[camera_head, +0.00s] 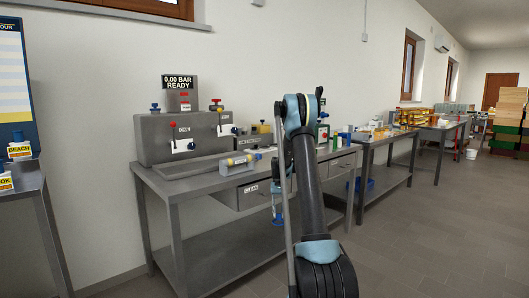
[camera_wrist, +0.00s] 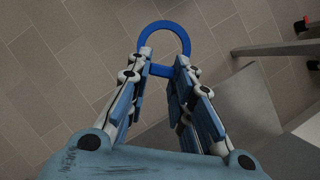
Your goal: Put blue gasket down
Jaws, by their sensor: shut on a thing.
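The blue gasket (camera_wrist: 187,40) is a flat ring, seen in the wrist view at the top middle. My gripper (camera_wrist: 162,66) is shut on its near part, with a fingertip at each side and most of the ring sticking out beyond the tips. The gasket hangs in the air over the tiled floor, beside a grey surface. In the head view my gripper (camera_head: 278,208) is low in front of the grey workbench (camera_head: 190,190), partly hidden by my arm.
A test rig (camera_head: 160,140) with valves and a "0.00 BAR READY" display (camera_head: 178,82) stands on the bench. Drawers (camera_head: 250,193) hang under the bench top. More tables (camera_head: 440,130) stand at right. The right floor (camera_head: 430,230) is clear.

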